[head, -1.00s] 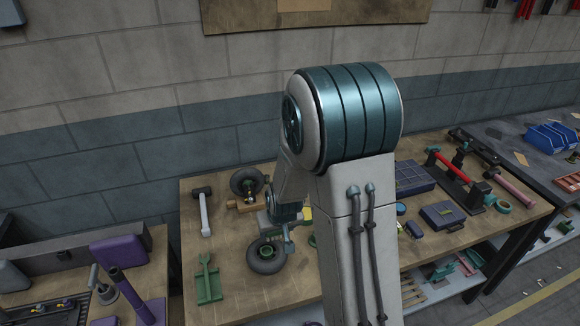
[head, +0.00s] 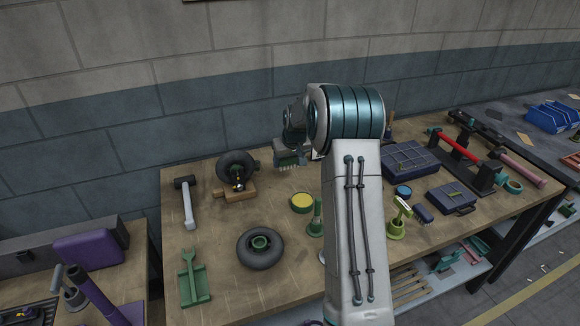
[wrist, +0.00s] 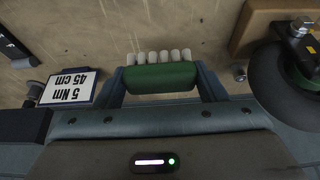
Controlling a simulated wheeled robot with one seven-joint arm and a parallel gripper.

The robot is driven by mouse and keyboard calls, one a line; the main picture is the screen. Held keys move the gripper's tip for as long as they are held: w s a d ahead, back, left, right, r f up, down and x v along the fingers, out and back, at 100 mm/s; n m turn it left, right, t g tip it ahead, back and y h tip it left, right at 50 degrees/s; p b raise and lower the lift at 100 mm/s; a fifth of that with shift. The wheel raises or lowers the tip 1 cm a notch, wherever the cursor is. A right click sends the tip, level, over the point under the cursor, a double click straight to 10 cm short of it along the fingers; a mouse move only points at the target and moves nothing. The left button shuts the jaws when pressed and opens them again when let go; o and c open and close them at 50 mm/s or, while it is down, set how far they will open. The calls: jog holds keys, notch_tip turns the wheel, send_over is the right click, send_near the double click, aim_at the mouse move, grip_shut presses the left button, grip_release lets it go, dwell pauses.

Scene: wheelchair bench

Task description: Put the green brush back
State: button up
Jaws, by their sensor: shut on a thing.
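My gripper (wrist: 162,90) is shut on the green brush (wrist: 160,77), whose pale bristles show in the wrist view. In the head view the brush (head: 289,160) hangs bristles down from my gripper, above the back middle of the bench. Its handle is hidden between the jaws. A green upright holder (head: 315,226) stands mid-bench beside my arm.
A card reading "5 Nm 45 cm" (wrist: 68,87) is left of the brush in the wrist view.

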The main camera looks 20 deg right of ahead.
aim_at(289, 182)
jog(key=shift+w+d+f, duration=0.1)
jog(key=shift+w+d, duration=0.15)
jog(key=shift+d, duration=0.15)
jog(key=shift+f+b, duration=1.8)
jog(key=shift+f, duration=1.5)
jog(key=shift+f+b, duration=0.45)
jog(key=shift+f, duration=0.15)
jog(key=o, duration=1.2)
jog(key=shift+r, duration=0.1)
